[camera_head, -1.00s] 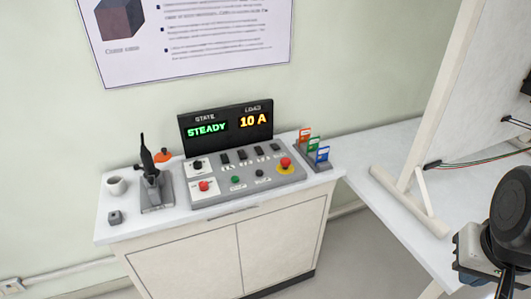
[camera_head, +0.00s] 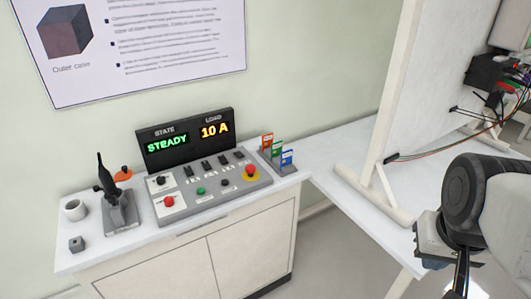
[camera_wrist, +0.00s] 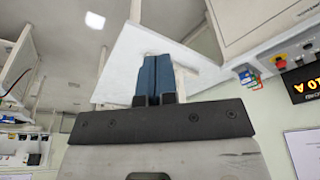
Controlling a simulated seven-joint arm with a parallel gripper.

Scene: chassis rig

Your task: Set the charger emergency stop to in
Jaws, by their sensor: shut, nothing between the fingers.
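The control panel (camera_head: 215,188) sits on a white cabinet, with a display reading STEADY and 10 A. A red mushroom button on a yellow base (camera_head: 251,172), which looks like the emergency stop, is at its right end. I cannot tell whether it is in or out. Another red button (camera_head: 169,202) is on a white plate at the left front. In the wrist view the red and yellow button (camera_wrist: 280,61) shows at the right edge. My gripper's blue fingers (camera_wrist: 154,78) are shut and empty, well away from the panel. In the head view my arm is at the lower right.
Left of the panel are a black-handled lever device (camera_head: 118,208), a white mug (camera_head: 75,209) and a small grey block (camera_head: 77,244). A rack of coloured cards (camera_head: 278,154) stands right of the panel. A white table (camera_head: 350,150) with an upright board (camera_head: 425,100) is to the right.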

